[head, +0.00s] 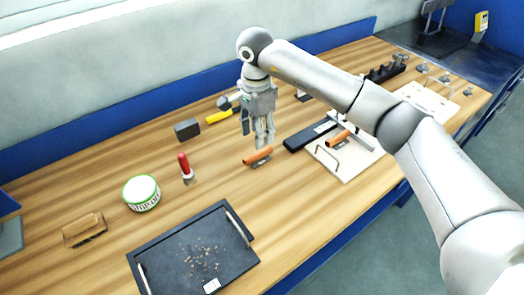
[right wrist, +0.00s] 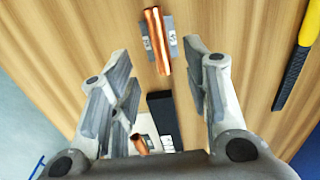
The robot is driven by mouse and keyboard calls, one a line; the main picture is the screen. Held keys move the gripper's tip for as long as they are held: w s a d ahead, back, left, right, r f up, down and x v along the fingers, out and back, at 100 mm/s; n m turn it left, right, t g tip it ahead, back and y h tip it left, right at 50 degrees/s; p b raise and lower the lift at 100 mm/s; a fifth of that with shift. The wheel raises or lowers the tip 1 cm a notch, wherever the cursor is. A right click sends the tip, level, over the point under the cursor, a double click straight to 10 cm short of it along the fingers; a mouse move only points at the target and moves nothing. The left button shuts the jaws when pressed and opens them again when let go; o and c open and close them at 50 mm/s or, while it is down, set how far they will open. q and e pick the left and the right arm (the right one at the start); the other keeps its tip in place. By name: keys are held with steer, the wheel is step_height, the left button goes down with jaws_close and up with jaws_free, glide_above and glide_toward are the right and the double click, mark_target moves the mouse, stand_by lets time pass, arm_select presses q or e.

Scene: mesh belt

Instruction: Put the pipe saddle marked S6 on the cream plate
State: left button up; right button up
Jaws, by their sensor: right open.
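A copper-coloured pipe saddle (head: 257,157) with grey side flanges lies on the bare wood; it also shows in the right wrist view (right wrist: 154,40). Small labels sit on its flanges, but I cannot read them surely. My right gripper (head: 264,142) hangs pointing down, close to this saddle in the head view; its fingers are open and empty in the right wrist view (right wrist: 161,85). The cream plate (head: 358,165) lies to the right, with a second copper piece (head: 340,138) on it; its mark is unreadable. My left gripper is not in view.
A black bar (head: 305,137) lies at the cream plate's left edge. A dark tray (head: 165,250) with crumbs, a red-handled tool (head: 185,165), a green-rimmed tub (head: 141,192) and a brush (head: 84,230) stand leftward.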

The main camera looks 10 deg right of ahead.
mark_target(258, 152)
step_height(258, 152, down, 2)
steer(key=shift+f, duration=0.1)
step_height(258, 152, down, 4)
steer(key=p, duration=0.2)
steer(key=shift+s+f+p, duration=0.1)
steer(key=shift+f+p, duration=0.15)
steer(key=shift+p, duration=0.05)
steer(key=shift+f, duration=0.5)
steer(key=shift+f+b, duration=0.25)
steer(key=shift+b, duration=0.2)
steer(key=c, duration=0.8)
steer(key=shift+r, duration=0.15)
